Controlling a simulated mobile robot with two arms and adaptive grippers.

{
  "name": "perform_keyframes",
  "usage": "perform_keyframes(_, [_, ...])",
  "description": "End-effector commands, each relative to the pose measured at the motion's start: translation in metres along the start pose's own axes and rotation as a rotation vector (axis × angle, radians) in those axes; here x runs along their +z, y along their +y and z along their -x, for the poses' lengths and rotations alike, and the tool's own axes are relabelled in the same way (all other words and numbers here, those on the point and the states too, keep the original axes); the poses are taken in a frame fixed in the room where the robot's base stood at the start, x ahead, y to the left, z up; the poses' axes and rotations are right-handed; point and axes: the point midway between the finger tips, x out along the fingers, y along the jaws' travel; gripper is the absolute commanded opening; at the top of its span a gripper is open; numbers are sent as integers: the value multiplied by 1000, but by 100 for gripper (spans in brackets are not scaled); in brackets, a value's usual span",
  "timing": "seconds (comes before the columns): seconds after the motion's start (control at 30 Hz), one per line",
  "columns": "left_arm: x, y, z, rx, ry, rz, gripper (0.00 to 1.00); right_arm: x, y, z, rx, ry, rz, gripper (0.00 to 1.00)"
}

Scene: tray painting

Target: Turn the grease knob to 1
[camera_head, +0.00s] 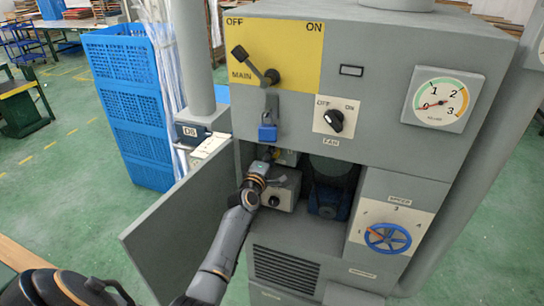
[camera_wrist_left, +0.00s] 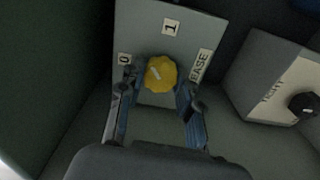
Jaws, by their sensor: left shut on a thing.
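The grease knob (camera_wrist_left: 160,75) is yellow and scalloped, on a grey plate (camera_wrist_left: 185,55) marked 0, 1 and a partly covered "EASE" label. Its white mark slants toward the upper left, more to the 0 (camera_wrist_left: 124,59) side than to the 1 (camera_wrist_left: 170,27). My left gripper (camera_wrist_left: 158,88) is shut on the knob, one finger on each side. My right gripper is not in view.
A grey box with a black knob (camera_head: 275,200) sits close below my left gripper; it also shows in the wrist view (camera_wrist_left: 303,102). The open cabinet door (camera_head: 180,230) stands left of my arm. A blue padlock (camera_head: 267,133) hangs above the bay.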

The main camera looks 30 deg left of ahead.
Motion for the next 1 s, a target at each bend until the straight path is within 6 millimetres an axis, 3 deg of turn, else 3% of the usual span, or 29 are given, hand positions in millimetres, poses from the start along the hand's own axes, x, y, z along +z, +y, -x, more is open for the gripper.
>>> perform_keyframes(0.5, [1, -1, 0, -3, -2, -471, 3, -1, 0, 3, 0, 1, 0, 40])
perform_keyframes(1.0, [1, -2, 0, -3, -3, -711, 3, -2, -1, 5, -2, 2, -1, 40])
